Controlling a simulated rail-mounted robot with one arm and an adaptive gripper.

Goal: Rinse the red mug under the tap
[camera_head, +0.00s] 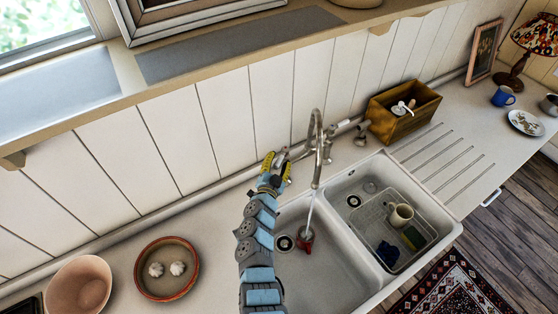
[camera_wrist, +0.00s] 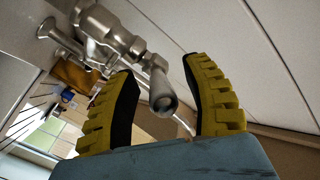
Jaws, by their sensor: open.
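The red mug (camera_head: 304,243) is in the left basin of the double sink (camera_head: 330,268), near the drain; it is small in the head view. The chrome tap (camera_head: 316,150) arches above that basin, and a thin stream of water (camera_head: 310,212) runs from its spout down to the mug. My gripper (camera_head: 277,163) is open at the left side of the tap, by its lever. In the wrist view, the yellow fingers (camera_wrist: 160,78) stand apart, with the round end of the tap lever (camera_wrist: 163,98) between them and no clear contact. The tap body (camera_wrist: 105,32) is beyond.
A wooden box (camera_head: 403,110) stands behind. A terracotta dish (camera_head: 167,287) and a bowl (camera_head: 78,287) are at left. A shelf hangs above.

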